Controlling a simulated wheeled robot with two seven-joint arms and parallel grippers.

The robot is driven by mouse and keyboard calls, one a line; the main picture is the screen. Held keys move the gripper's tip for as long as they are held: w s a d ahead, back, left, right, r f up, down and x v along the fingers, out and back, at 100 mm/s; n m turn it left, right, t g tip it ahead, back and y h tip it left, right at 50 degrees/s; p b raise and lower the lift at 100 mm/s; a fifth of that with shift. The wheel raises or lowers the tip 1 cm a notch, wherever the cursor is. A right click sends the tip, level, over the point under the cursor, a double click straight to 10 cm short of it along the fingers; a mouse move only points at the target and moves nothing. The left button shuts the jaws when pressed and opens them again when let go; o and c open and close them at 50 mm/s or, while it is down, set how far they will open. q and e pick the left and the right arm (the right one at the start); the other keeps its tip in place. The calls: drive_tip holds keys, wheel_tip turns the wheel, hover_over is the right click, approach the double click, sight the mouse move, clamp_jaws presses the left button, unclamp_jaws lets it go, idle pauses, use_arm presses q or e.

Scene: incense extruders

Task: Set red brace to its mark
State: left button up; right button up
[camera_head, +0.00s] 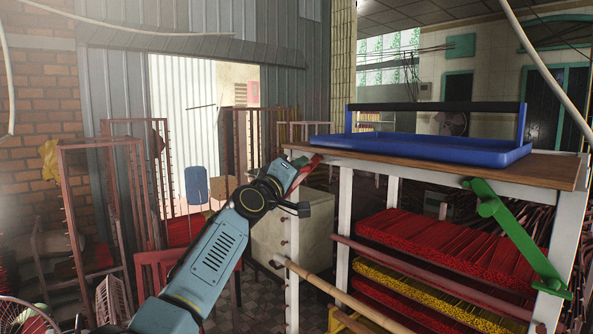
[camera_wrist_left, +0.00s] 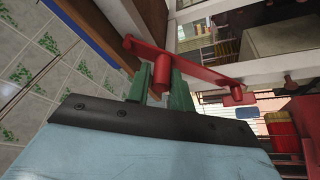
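The red brace (camera_head: 303,172) is a flat red bar beside the upper left post of the white-framed table (camera_head: 345,215). My left gripper (camera_wrist_left: 161,88) is shut on this knob. In the head view my left arm reaches up from the bottom left and the fingers of my left gripper are mostly hidden behind its wrist. I cannot make out a mark for the brace, nor whether the bar touches the post. My right gripper is not in view.
A blue tray (camera_head: 420,147) with a black handle sits on the wooden tabletop. A green brace (camera_head: 515,237) slants across the table's right side. Red and yellow incense bundles (camera_head: 450,250) fill the shelves. A cabinet (camera_head: 290,235) and red racks (camera_head: 95,210) stand behind my left arm.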

use_arm(q)
drive_tip(key=o, duration=0.3)
drive_tip(key=shift+f, duration=0.1)
drive_tip(key=shift+s+a+f, duration=0.1)
drive_tip(key=shift+s+a, duration=0.25)
drive_tip(key=shift+s, duration=0.25)
drive_tip(key=b+v, duration=0.1)
drive_tip(key=v, duration=1.1)
